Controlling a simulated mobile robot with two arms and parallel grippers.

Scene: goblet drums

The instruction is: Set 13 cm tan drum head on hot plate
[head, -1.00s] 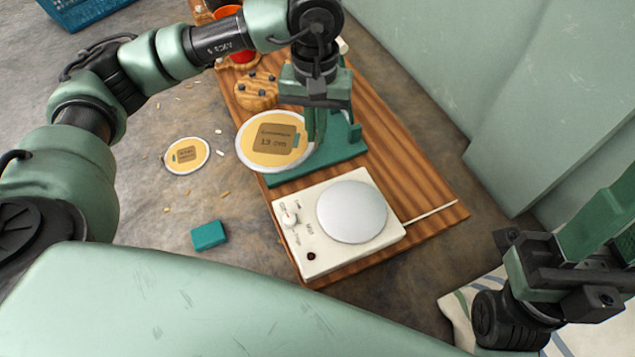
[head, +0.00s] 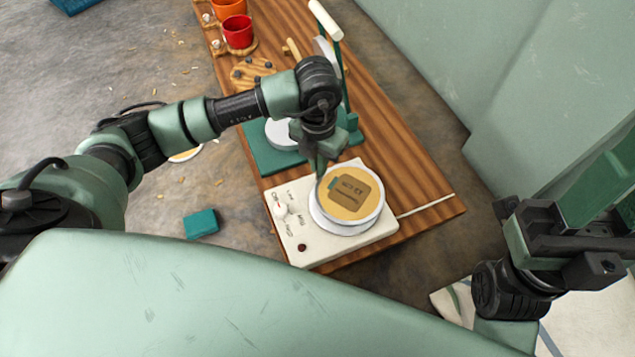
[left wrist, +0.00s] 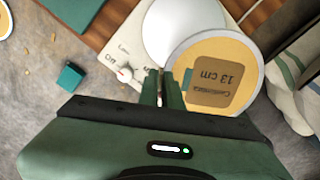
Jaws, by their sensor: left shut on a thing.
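The 13 cm tan drum head (head: 353,190) has a white rim and a brown label. It also shows in the left wrist view (left wrist: 238,55). My left gripper (head: 320,168) is shut on its rim. In the head view the drum head overlaps the silver disc (head: 318,219) of the white hot plate (head: 296,248), leaving the disc's lower-left edge showing. In the left wrist view it covers only part of the disc (left wrist: 175,28); I cannot tell whether they touch. My right gripper (head: 555,258) is at the lower right, away from the hot plate; its jaws are unclear.
A green stand (head: 262,152) with a pale round plate (head: 283,134) is behind the hot plate on the wooden board (head: 425,165). A smaller drum head (head: 187,155) is partly hidden by my left arm. A teal block (head: 201,223) lies left, a cloth (head: 590,325) lower right.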

